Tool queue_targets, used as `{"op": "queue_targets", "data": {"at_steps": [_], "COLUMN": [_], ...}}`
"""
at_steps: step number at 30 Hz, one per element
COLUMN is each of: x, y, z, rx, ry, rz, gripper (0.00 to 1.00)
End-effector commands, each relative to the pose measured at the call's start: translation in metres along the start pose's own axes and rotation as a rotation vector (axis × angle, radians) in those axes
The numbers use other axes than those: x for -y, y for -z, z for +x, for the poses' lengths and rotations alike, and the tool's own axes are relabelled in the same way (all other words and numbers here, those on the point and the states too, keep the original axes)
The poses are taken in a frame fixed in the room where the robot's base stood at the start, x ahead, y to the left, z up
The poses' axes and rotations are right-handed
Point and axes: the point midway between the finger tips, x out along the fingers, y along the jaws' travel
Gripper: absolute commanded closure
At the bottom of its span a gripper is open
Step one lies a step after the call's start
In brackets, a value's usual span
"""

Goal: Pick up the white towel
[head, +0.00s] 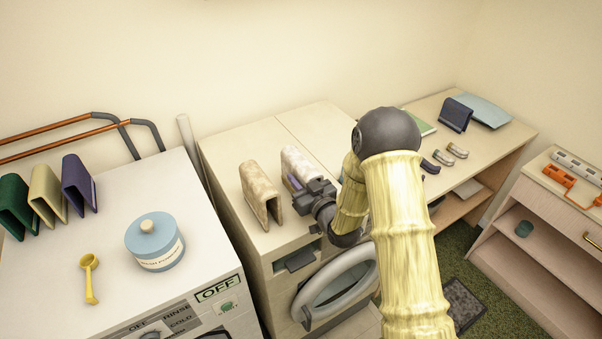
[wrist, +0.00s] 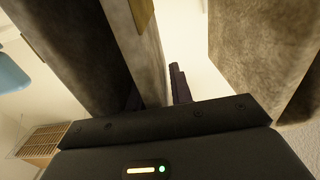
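The white towel (head: 298,166) is draped in a folded, upside-down U on top of the washer at the centre of the head view. My gripper (head: 306,188) is at its near end, partly covering it. In the wrist view one dark finger (wrist: 179,84) stands beside a thin upright towel wall (wrist: 146,50), with a narrow gap between them. The other finger is barely visible in shadow on the wall's other side. The gripper looks open around this wall, and no firm grip shows.
A beige towel (head: 259,192) stands close to the left of the white one. A blue jar (head: 154,242), a yellow scoop (head: 90,277) and several folded dark and cream cloths are on the left machine. A desk (head: 412,112) stands to the right.

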Motion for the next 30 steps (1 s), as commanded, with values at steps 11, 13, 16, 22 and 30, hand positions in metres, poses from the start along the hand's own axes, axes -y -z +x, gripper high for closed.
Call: {"op": "queue_targets", "data": {"at_steps": [11,13,16,22,30], "x": [-0.0001,-0.0001,-0.0001,-0.0002,-0.0003], "y": [-0.0003,-0.0003,-0.0003,0.0002,0.0055], "z": [-0.0005,-0.0005,-0.0005,-0.0004,-0.0002], "rx": [0.0,0.0,0.0,-0.001,-0.003], "ry": [0.0,0.0,0.0,0.0,0.0], "rz": [0.0,0.0,0.0,-0.001,-0.001], "gripper": [0.78,0.84,1.0,1.0,1.0]}}
